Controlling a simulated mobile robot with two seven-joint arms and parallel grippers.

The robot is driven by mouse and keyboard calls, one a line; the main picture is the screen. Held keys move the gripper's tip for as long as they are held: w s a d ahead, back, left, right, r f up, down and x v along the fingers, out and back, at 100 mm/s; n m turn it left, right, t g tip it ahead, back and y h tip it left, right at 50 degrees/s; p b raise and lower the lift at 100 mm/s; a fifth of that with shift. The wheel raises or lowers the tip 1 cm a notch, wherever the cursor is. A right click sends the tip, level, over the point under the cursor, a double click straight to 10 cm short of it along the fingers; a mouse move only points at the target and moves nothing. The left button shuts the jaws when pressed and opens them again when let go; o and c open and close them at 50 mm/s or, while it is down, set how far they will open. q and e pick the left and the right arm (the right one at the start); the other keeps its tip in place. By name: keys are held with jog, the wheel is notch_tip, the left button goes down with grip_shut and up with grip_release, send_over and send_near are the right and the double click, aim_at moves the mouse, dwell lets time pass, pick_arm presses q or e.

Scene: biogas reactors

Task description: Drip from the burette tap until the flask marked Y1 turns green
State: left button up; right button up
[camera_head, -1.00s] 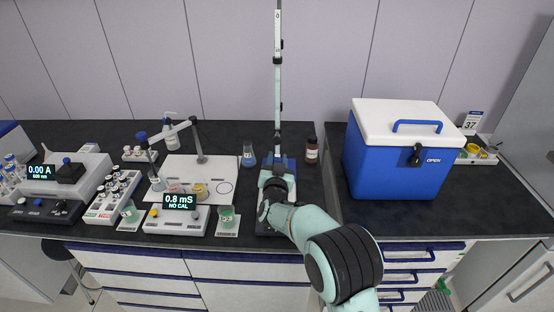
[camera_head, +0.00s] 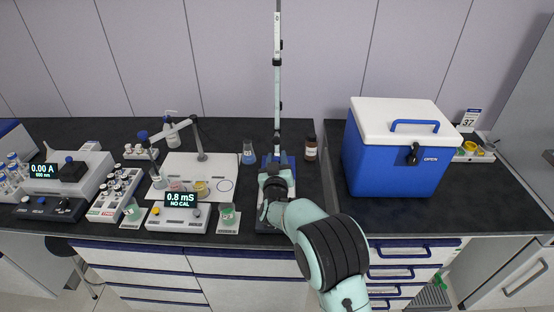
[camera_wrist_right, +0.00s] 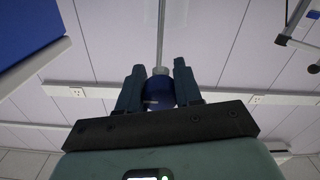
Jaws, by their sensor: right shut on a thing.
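The burette (camera_head: 278,95) stands upright as a thin, pale tube above the blue stand base (camera_head: 290,161). My right gripper (camera_head: 276,166) is at the foot of the burette. In the right wrist view, my gripper's two fingers (camera_wrist_right: 159,92) are shut on the blue burette tap (camera_wrist_right: 157,96), with the clear tube rising behind it. I cannot tell which flask is marked Y1. My right arm hides whatever lies directly under the burette. My left gripper is not in view.
A brown bottle (camera_head: 311,150) stands close right of the burette. A meter reading 0.8 mS (camera_head: 176,213) and a green-filled beaker (camera_head: 228,215) sit at the front left. A large blue cool box (camera_head: 392,155) fills the right-hand bench.

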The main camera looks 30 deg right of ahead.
jog(key=shift+f, duration=0.15)
jog(key=o, duration=1)
jog(key=shift+o, duration=0.2)
jog(key=shift+s+a, duration=0.1)
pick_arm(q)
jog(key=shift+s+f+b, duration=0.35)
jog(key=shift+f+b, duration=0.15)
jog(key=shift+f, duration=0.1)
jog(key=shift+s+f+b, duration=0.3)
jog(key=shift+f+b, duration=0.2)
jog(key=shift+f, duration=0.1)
pick_arm(e)
jog(key=v, duration=1.3)
jog(key=shift+s, duration=0.15)
